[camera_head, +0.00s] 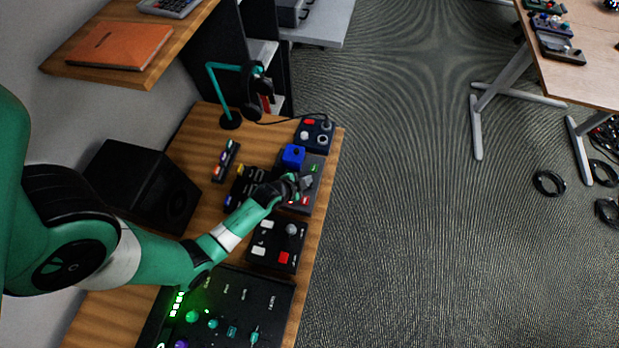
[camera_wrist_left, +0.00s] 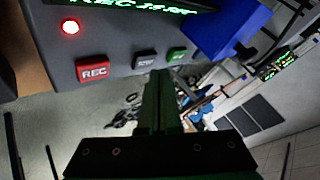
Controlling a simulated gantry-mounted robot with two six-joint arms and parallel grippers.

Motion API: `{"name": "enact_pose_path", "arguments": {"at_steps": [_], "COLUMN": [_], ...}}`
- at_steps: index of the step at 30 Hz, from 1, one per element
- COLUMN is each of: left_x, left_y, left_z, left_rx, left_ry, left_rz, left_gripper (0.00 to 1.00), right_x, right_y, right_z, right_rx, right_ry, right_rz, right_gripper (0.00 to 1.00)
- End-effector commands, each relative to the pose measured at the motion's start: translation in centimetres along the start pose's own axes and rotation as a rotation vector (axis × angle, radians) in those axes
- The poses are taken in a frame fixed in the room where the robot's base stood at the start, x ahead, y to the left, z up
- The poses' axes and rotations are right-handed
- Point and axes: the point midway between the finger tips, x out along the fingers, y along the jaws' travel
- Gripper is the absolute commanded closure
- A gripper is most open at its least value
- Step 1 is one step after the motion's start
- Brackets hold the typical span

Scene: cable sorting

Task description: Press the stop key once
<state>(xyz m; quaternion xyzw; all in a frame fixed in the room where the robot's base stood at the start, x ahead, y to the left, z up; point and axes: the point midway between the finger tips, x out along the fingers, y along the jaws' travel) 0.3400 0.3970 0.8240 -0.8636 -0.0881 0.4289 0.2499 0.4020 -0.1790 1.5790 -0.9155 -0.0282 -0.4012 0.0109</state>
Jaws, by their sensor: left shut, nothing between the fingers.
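The recorder (camera_head: 318,160) is a dark grey box on the desk. In the left wrist view its face shows a lit green display (camera_wrist_left: 125,5), a red REC key (camera_wrist_left: 92,71), a dark grey key (camera_wrist_left: 144,61) and a green key (camera_wrist_left: 177,55) in a row. The grey key's label is too small to read. The green key (camera_head: 314,168) and red key (camera_head: 305,201) also show in the head view. My left gripper (camera_head: 306,182) is shut and empty over the recorder, its tips near the grey key. I cannot tell whether they touch it. The right gripper is out of view.
A blue block (camera_head: 293,156) sits on the recorder, close to my fingers. Button boxes (camera_head: 316,133) and (camera_head: 279,244) flank it. A headphone stand (camera_head: 229,118), a speaker (camera_head: 145,187) and a mixer panel (camera_head: 240,295) share the desk. Open floor lies to the right.

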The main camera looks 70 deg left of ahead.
Motion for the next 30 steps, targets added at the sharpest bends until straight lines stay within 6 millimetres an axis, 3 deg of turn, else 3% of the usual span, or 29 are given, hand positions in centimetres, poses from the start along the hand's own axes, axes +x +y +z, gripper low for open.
{"name": "enact_pose_path", "arguments": {"at_steps": [30], "left_x": [0.65], "left_y": [0.46], "left_z": [0.46], "left_rx": [0.000], "left_ry": [0.000], "left_rz": [0.000], "left_gripper": [1.00], "right_x": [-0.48], "right_y": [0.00], "right_z": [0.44], "right_rx": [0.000], "right_ry": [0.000], "right_rz": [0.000], "right_gripper": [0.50]}}
